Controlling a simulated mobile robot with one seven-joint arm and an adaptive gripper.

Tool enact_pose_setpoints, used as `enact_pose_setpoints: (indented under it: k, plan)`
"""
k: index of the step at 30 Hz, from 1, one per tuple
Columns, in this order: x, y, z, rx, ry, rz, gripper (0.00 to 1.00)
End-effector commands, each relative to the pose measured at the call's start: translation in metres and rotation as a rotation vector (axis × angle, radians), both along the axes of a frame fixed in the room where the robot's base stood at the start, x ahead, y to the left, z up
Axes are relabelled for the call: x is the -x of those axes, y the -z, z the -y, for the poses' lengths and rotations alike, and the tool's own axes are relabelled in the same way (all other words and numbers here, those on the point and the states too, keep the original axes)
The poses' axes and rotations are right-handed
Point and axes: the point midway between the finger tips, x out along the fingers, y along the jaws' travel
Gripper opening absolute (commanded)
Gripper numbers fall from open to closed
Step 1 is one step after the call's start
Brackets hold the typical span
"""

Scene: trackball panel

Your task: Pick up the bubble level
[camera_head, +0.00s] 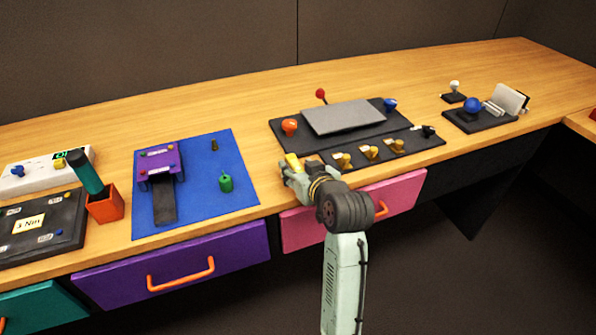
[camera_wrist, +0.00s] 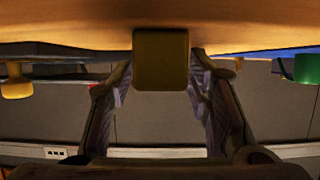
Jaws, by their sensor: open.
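A small yellow block, which I take to be the bubble level (camera_head: 292,160), lies near the table's front edge, left of the black panel. In the wrist view the bubble level (camera_wrist: 160,58) shows as a dark yellow block in the upper middle, between the fingers. My gripper (camera_head: 296,172) is at the bubble level, partly covering it in the head view. In the wrist view my gripper (camera_wrist: 160,84) is open, with one finger on each side of the block. I cannot tell whether either finger touches it.
The black panel (camera_head: 430,143) with several yellow-brown knobs stands to the right. A blue mat (camera_head: 215,155) with a green cylinder (camera_head: 225,183) lies to the left. A pink drawer (camera_head: 405,194) is below the table edge. A trackball unit (camera_head: 473,106) stands far right.

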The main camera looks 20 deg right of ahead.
Motion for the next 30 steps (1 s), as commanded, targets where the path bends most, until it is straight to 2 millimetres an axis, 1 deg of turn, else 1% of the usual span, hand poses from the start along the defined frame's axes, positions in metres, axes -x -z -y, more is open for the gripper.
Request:
enact_pose_setpoints:
  k: [1, 2, 20, 30]
  plan:
    - [0.0001, 0.0, -0.0001, 0.0, 0.0, 0.0, 0.43]
    - [0.0002, -0.0001, 0.0, 0.0, 0.0, 0.0, 0.41]
    - [0.0004, -0.0004, -0.0001, 0.0, 0.0, 0.0, 0.01]
    - [0.0003, -0.0008, 0.0, 0.001, 0.0, 0.001, 0.0]
